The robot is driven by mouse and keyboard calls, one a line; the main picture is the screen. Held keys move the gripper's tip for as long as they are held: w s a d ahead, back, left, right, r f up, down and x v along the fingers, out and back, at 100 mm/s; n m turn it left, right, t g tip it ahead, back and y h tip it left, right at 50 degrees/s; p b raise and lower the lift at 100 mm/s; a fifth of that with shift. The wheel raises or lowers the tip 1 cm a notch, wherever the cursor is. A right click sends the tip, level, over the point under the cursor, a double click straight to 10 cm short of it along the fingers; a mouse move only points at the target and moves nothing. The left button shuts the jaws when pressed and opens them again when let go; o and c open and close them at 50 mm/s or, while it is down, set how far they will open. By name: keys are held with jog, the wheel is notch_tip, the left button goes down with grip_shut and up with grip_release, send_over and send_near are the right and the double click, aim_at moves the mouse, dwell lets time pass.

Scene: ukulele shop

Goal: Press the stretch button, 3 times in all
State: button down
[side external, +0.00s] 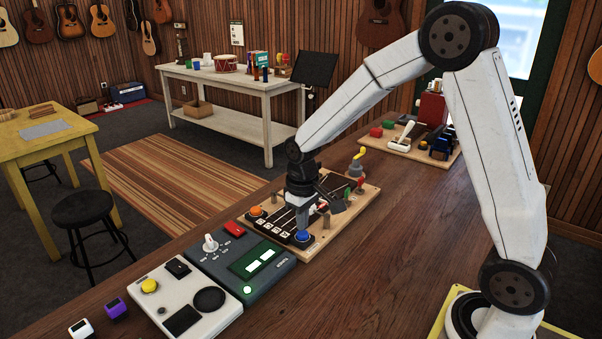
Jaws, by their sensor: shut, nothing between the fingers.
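A wooden board (319,233) on the bench carries a dark panel with pale strips, an orange button (257,211) at its left end and a blue button (302,237) at its near right end. I cannot read which button is labelled stretch. My gripper (302,226) points straight down over the blue button, shut and empty. Its tips are at or just above the button's top; I cannot tell whether they touch or whether the button is pushed in.
Left of the board stand a grey console (241,265) with a lit display and a white console (187,299) with a yellow button. Small pegs and a yellow-handled crank (358,160) rise from the board's far side. The bench (377,265) right of the board is clear.

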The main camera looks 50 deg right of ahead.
jog(key=shift+f, duration=0.95)
jog(key=shift+r, duration=3.75)
jog(key=s+a+f+t, duration=0.1)
jog(key=s+f, duration=0.1)
jog(key=s, duration=0.2)
jog(key=s+a+f, duration=0.1)
jog(key=s+f, duration=0.1)
jog(key=s, duration=0.2)
jog(key=s+a+f+t, duration=0.1)
jog(key=s+a, duration=0.1)
jog(key=s, duration=0.2)
jog(key=shift+s+f+t, duration=0.2)
jog(key=shift+f+t, duration=0.1)
jog(key=shift+f, duration=0.1)
